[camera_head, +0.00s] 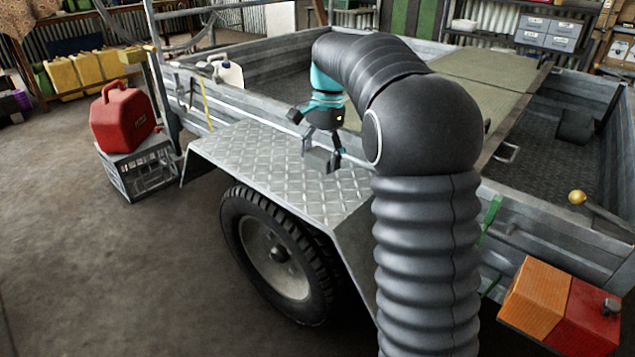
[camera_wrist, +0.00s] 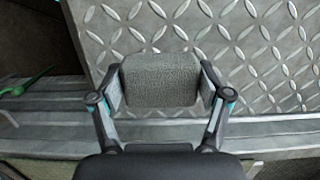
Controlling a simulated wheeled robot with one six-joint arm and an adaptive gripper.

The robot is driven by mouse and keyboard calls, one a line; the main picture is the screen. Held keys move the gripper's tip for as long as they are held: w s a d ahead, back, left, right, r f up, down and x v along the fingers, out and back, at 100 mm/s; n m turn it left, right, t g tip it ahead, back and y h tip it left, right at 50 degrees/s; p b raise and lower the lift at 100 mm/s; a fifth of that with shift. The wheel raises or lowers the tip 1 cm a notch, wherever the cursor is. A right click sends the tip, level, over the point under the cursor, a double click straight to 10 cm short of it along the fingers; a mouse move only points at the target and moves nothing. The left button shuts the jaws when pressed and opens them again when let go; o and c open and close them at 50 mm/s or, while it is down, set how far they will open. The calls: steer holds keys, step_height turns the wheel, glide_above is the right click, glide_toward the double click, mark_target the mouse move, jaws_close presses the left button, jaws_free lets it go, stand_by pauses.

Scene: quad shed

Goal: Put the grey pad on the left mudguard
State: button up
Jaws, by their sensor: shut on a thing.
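My gripper (camera_head: 320,157) is over the left mudguard (camera_head: 270,165), a silver diamond-plate guard above the trailer's wheel. In the wrist view my gripper (camera_wrist: 160,90) is shut on the grey pad (camera_wrist: 160,78), a rounded block with a rough woven face. One finger presses on each side of the pad. The mudguard plate (camera_wrist: 240,45) lies behind the pad and to its right in that view. The pad is near the plate's edge next to the trailer side. I cannot tell whether the pad touches the plate. In the head view the fingers mostly hide the pad.
The trailer side wall (camera_head: 220,110) runs along the mudguard's inner edge. A tyre (camera_head: 275,255) is below it. A red fuel can (camera_head: 122,117) stands on a grey crate (camera_head: 140,168) at the left. An orange and red tail light (camera_head: 560,310) juts out at lower right.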

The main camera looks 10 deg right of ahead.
mark_target(319, 171)
steer(key=shift+s+a+f, duration=0.5)
steer(key=shift+s+f, duration=0.15)
steer(key=shift+s, duration=0.15)
steer(key=shift+f+b, duration=0.35)
steer(key=shift+f, duration=1.55)
steer(key=shift+f, duration=0.1)
steer(key=shift+f, duration=0.1)
steer(key=o, duration=1.2)
